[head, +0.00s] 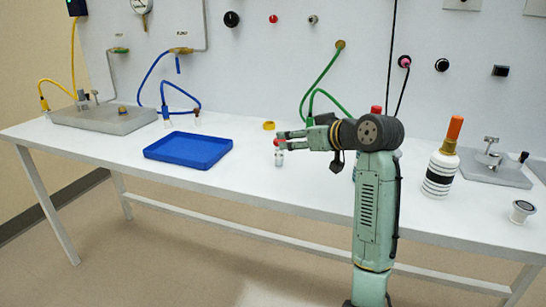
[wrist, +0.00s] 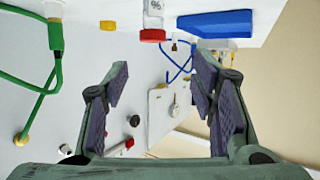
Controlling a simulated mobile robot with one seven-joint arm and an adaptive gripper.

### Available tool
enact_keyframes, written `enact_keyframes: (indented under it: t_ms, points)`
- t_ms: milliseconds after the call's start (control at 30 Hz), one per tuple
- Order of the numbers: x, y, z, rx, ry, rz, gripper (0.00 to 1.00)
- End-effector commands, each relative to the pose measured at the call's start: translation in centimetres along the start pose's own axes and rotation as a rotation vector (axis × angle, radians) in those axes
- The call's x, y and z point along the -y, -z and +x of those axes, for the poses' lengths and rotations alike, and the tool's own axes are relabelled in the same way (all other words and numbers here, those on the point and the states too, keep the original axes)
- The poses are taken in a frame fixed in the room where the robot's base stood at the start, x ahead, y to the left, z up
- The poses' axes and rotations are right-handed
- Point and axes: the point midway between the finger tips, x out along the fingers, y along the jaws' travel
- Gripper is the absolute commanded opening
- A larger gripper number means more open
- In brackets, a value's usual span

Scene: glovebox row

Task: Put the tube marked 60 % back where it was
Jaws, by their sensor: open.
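A small clear-and-white tube with a red cap (head: 279,158) stands upright on the white bench, to the right of the blue tray (head: 190,149). The tube (wrist: 152,34) also shows at the top of the wrist view, partly cut off. Its label shows a % sign, but the number is out of frame. My gripper (head: 281,139) is open beside the tube's cap in the head view. In the wrist view the jaws (wrist: 162,70) are apart with nothing between them, and the cap lies just beyond their tips. Contact with the tube cannot be told.
A striped bottle with an orange top (head: 442,160), a metal fixture (head: 495,170) and a small round pot (head: 522,211) stand at the right. Green hoses (head: 322,85) hang behind my gripper. The bench front by the tube is clear.

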Motion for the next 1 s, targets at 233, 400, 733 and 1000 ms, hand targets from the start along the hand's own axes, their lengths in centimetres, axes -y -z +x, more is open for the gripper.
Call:
enact_keyframes:
  t_ms: [233, 400, 733, 1000]
  points:
    - [-1.1, -1.0, -0.1, 0.028, 0.004, 0.014, 0.52]
    - [-1.1, -1.0, 2.7, 0.028, 0.004, 0.015, 0.52]
    - [-1.2, -1.2, 5.8, 0.027, 0.003, 0.015, 0.52]
    - [-1.3, -1.5, 9.4, 0.026, 0.002, 0.013, 0.52]
